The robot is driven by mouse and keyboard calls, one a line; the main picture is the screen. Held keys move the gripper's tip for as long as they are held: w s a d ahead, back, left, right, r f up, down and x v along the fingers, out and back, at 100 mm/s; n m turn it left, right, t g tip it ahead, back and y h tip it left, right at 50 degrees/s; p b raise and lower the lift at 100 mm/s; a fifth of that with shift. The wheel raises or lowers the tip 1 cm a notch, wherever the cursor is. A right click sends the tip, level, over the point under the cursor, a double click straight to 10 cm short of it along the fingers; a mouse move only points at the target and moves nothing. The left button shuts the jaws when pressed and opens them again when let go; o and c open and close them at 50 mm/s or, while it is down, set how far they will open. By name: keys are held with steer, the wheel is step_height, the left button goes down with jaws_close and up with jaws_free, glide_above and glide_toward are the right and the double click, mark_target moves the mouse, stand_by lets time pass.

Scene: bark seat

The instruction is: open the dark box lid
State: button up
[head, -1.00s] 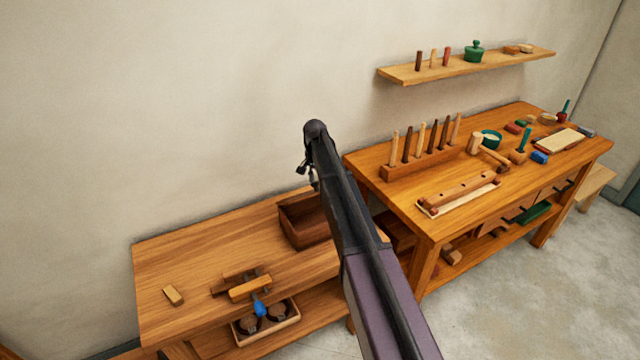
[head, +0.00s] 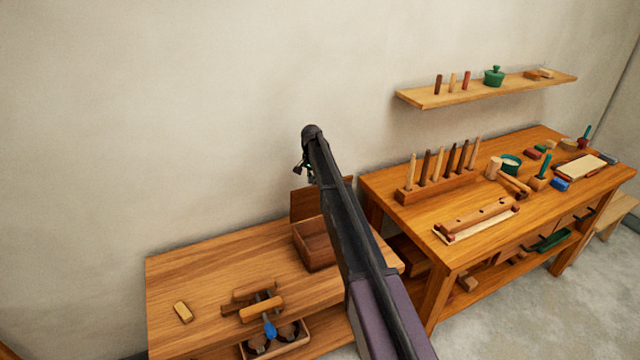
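The dark brown box (head: 313,246) stands on the low wooden bench, left of my arm. Its top is open and part of the inside shows. Its lid (head: 304,204) stands up behind the box, close to the wall, tilted back or near upright. My arm crosses in front and hides the right part of box and lid. My gripper (head: 305,172) hangs at the arm's far end, above the lid in the picture. It is small and dark; I cannot tell whether its fingers are apart or touch the lid.
The low bench (head: 210,268) has free room at its left. Wooden tools (head: 262,308) lie near its front edge, above a tray (head: 290,345) with dark round things. The higher workbench (head: 405,225) at right holds a tool rack (head: 437,187). A wall shelf (head: 490,91) hangs above.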

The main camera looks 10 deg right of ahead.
steer(key=o, duration=0.3)
steer(key=shift+s+a, duration=0.1)
steer(key=shift+s, duration=0.05)
steer(key=o, duration=0.4)
steer(key=shift+s+d+r, duration=0.1)
steer(key=shift+d+r, duration=0.1)
steer(key=shift+d, duration=0.05)
steer(key=shift+c, duration=0.2)
steer(key=shift+o, duration=0.3)
steer(key=shift+d, duration=0.25)
steer(key=shift+a+f, duration=0.1)
steer(key=shift+a, duration=0.1)
steer(key=shift+d, duration=0.2)
